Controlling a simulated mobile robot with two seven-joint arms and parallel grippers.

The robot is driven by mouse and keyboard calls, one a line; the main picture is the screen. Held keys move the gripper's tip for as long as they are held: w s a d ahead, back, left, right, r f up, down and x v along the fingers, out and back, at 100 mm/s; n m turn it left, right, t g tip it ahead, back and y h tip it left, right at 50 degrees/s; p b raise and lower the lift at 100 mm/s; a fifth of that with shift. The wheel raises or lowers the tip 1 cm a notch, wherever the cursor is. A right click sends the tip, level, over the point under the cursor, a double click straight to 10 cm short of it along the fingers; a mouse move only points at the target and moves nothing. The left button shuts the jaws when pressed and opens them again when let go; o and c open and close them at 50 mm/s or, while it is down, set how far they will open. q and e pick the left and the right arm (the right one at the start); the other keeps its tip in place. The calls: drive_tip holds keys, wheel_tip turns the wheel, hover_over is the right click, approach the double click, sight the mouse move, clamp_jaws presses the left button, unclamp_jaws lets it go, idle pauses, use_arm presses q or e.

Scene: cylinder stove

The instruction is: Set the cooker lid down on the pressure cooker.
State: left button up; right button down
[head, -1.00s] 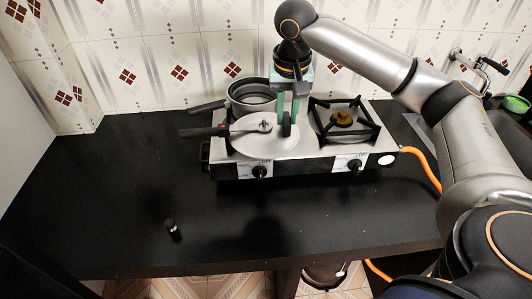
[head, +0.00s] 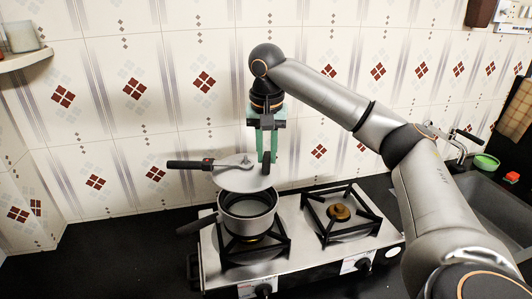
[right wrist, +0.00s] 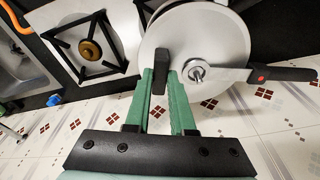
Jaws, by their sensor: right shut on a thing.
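The cooker lid (head: 236,181) is a round grey disc with a long black handle pointing left and a black knob. My right gripper (head: 266,158) is shut on the lid's knob and holds the lid in the air. The lid also shows in the right wrist view (right wrist: 222,38), with the green fingers of my right gripper (right wrist: 162,80) around the knob. The pressure cooker (head: 247,216) stands open on the left burner, its black handle to the left. The lid hangs above it, slightly left and apart from it. My left gripper is not in view.
The two-burner stove (head: 300,246) stands against the tiled wall. Its right burner (head: 340,213) is empty. A sink (head: 478,206) with a tap and a green bowl (head: 486,162) lies to the right. A shelf (head: 25,59) juts out at upper left.

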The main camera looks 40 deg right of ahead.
sight(267, 176)
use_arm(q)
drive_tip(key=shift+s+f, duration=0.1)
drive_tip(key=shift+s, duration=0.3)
use_arm(e)
drive_tip(key=shift+s+r, duration=0.1)
drive_tip(key=shift+s, duration=0.05)
drive_tip(key=shift+f+b, duration=0.4)
drive_tip(key=shift+f, duration=1.65)
drive_tip(key=shift+f+b, duration=0.45)
drive_tip(key=shift+f, duration=0.75)
drive_tip(key=shift+f+p, duration=0.2)
drive_tip(key=shift+p, duration=0.15)
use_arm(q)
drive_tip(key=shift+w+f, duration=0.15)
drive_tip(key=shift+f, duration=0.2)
use_arm(e)
drive_tip(key=shift+f, duration=0.25)
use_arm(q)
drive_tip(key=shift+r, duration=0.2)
use_arm(e)
drive_tip(key=shift+f, duration=0.25)
drive_tip(key=c, duration=0.7)
unclamp_jaws()
drive_tip(key=shift+f, duration=0.15)
